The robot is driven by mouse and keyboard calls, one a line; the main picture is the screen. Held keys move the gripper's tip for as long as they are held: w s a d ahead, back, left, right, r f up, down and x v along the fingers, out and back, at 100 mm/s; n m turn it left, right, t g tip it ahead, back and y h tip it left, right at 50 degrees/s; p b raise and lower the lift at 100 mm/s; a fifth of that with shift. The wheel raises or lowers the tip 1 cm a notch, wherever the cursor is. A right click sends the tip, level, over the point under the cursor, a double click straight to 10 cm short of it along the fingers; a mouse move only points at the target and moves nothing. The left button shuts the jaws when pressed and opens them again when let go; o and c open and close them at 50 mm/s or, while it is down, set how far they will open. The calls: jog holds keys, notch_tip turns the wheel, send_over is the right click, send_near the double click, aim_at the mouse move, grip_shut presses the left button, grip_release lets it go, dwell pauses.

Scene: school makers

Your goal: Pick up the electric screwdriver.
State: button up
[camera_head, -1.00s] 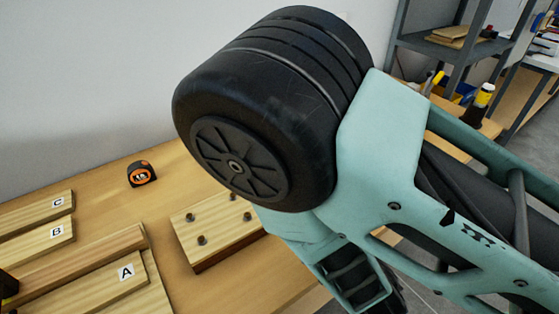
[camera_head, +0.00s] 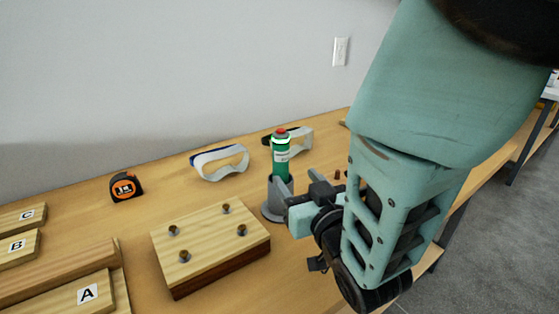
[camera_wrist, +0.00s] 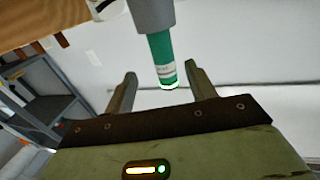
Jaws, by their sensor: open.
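The electric screwdriver (camera_head: 281,158), a green cylinder with a pale label band and a red top, stands upright in a grey holder (camera_head: 273,204) on the workbench. My gripper (camera_head: 302,200) is open and empty, just to the right of the holder. In the wrist view the bench is at the top, and the green screwdriver body (camera_wrist: 162,60) hangs down from the grey holder (camera_wrist: 152,14). There it shows between the two spread fingers of my gripper (camera_wrist: 160,82). I cannot tell how far beyond the fingertips it is.
A wooden block with pegs (camera_head: 207,238) lies left of the holder. Safety goggles (camera_head: 220,162) and a second pair (camera_head: 300,142) lie behind. A tape measure (camera_head: 125,187) and lettered boards (camera_head: 60,272) are at left. A wall (camera_head: 150,80) backs the bench.

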aim_at(286, 166)
jog(key=p+x, duration=0.1)
jog(key=x, duration=0.3)
jog(key=shift+p+x, duration=0.4)
jog(key=shift+x, duration=2.65)
jog(key=shift+a, duration=0.2)
grip_shut()
jog(key=shift+r, duration=0.1)
